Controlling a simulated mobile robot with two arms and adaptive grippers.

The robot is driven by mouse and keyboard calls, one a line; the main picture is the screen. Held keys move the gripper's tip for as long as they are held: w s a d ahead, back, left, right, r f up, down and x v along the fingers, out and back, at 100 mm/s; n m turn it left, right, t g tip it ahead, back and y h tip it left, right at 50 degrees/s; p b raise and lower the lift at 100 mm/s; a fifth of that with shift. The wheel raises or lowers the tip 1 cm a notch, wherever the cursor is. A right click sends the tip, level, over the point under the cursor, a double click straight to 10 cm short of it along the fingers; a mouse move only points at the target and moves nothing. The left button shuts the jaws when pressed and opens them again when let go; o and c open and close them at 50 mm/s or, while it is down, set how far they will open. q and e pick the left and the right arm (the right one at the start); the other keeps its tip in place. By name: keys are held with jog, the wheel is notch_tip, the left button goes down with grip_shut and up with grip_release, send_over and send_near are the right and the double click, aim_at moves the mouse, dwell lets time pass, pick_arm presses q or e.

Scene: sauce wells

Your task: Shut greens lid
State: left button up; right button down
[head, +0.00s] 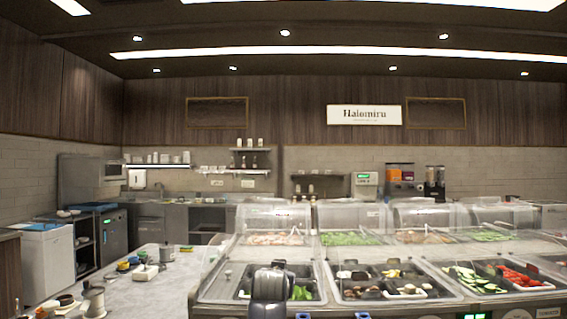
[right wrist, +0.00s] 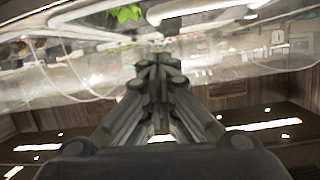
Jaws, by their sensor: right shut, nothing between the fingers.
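In the head view, clear curved lids run along the back of the counter. One lid (head: 345,215) is above a back well of leafy greens (head: 348,239); another (head: 500,215) is above a second green-filled well (head: 488,235) further right. I cannot tell exactly how far each lid is open. My right arm rises in front of the front left well, with its gripper (head: 278,265) seen from behind. In the right wrist view its fingers (right wrist: 160,60) are together and empty, close to clear, glossy plastic. A green leaf (right wrist: 125,13) shows at the top edge. My left gripper is out of view.
Front wells hold green pieces (head: 302,292), mushroom-like pieces (head: 405,289) and red slices (head: 522,276). A grey worktop (head: 185,280) with small containers lies left of the counter. Drink dispensers (head: 400,177) stand at the back wall.

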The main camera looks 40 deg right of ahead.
jog(key=shift+r, duration=0.1)
notch_tip(320, 180, up, 4)
jog(key=p, duration=0.5)
pick_arm(q)
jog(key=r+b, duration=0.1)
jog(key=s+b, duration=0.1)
jog(key=b, duration=0.1)
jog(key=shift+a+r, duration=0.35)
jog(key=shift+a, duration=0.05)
pick_arm(e)
jog(key=s+a+f, duration=0.3)
jog(key=s+a, duration=0.3)
jog(key=s, duration=0.1)
jog(key=shift+f, duration=0.3)
jog(key=shift+s+f, duration=0.1)
